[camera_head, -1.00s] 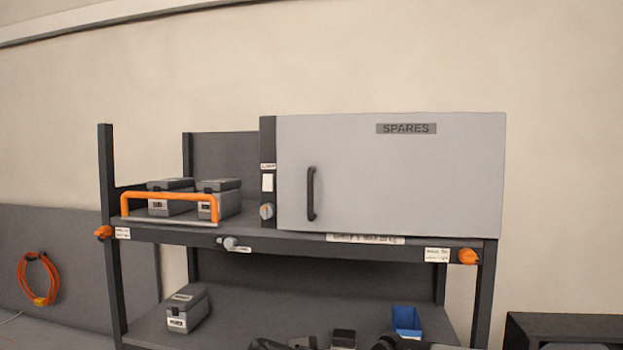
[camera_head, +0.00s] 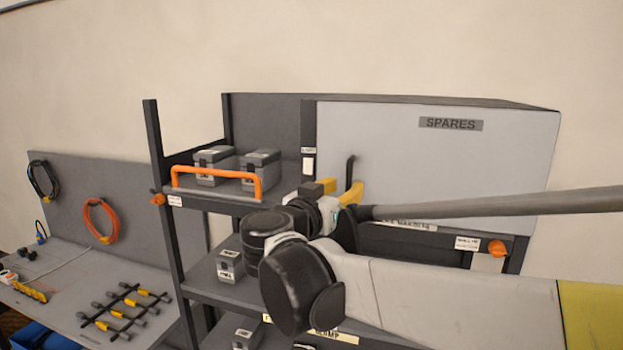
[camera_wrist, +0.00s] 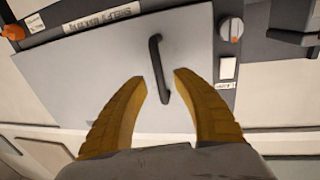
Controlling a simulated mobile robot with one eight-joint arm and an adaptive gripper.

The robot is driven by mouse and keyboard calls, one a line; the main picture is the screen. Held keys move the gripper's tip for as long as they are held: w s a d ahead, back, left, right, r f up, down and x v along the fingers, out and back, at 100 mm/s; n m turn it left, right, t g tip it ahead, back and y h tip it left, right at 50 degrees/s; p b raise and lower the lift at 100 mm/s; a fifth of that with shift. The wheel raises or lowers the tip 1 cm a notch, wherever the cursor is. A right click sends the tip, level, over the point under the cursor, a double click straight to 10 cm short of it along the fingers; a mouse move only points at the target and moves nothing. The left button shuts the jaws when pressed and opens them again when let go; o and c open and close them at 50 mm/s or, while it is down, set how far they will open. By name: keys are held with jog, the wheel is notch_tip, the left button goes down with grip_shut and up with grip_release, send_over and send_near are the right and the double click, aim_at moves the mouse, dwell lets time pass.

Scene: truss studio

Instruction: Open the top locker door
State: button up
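The top locker door (camera_head: 430,155) is a light grey panel labelled SPARES and is shut. It fills the middle of the wrist view (camera_wrist: 110,70), seen upside down. Its dark upright bar handle (camera_wrist: 159,68) is on the side near the switch column; in the head view only the handle's top (camera_head: 350,170) shows above my gripper. My gripper (camera_wrist: 160,82) is open, with its two yellow fingers pointing at the door. The handle's lower part in the wrist picture lies between the fingertips. I cannot tell whether the fingers touch it.
A dark strip with a knob (camera_wrist: 231,29) runs beside the door. An orange rail (camera_head: 217,182) fronts grey boxes (camera_head: 259,168) on the left shelf. An orange knob (camera_head: 497,248) sits at the right shelf edge. A bench with tools (camera_head: 120,310) stands left.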

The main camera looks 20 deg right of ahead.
jog(key=shift+x, duration=1.4)
grip_shut()
